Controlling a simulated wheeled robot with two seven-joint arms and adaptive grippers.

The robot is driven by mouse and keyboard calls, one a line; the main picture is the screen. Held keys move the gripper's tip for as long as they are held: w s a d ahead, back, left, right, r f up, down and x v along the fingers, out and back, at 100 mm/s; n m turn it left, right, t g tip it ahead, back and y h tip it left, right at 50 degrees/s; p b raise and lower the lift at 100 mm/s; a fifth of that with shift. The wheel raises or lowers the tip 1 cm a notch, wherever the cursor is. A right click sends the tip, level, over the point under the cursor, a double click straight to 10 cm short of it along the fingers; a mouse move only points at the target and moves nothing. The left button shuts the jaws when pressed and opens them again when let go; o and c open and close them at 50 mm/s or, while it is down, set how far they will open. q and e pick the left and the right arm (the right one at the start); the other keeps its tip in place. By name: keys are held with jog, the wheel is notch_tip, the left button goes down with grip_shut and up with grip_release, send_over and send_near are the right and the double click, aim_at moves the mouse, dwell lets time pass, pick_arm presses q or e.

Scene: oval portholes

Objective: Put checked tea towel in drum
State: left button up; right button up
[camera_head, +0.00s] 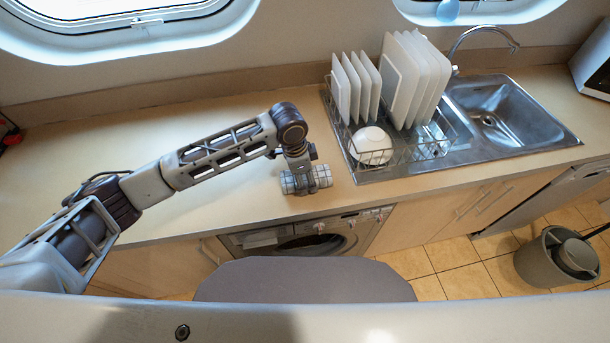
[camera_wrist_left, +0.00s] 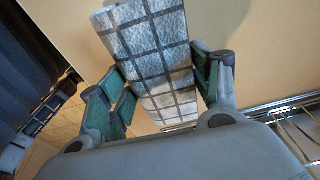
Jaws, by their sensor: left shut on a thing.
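The checked tea towel (camera_head: 289,184) is a white roll or folded bundle with dark grid lines at the counter's front edge. It also shows in the left wrist view (camera_wrist_left: 150,45), between green-padded fingers. My left gripper (camera_head: 307,181) is shut on it from above; the wrist view shows a finger on each side of it (camera_wrist_left: 163,98). Whether the towel touches the counter I cannot tell. The washing machine (camera_head: 360,233) stands under the counter below the gripper. Its round door (camera_head: 318,246) shows in part; the drum inside is hidden. My right gripper is not in view.
A dish rack (camera_head: 400,153) with upright white plates (camera_head: 402,80) and a white bowl (camera_head: 371,145) stands right of the gripper, beside the steel sink (camera_head: 505,115). A grey bin (camera_head: 556,258) stands on the tiled floor. The counter (camera_head: 80,150) behind my left arm is clear.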

pick_arm(q)
jog(key=shift+f, duration=0.1)
jog(key=o, duration=1.4)
jog(key=shift+s+a+r+b, duration=0.15)
jog(key=shift+a+r, duration=0.2)
jog(key=shift+r, duration=1.65)
jog(key=shift+s+a+r+b, duration=0.15)
jog(key=shift+a+r, duration=0.2)
jog(key=shift+r, duration=1.65)
jog(key=shift+s+a+r+b, duration=0.15)
jog(key=shift+a+r, duration=0.2)
jog(key=shift+r, duration=1.65)
jog(key=shift+d, duration=0.1)
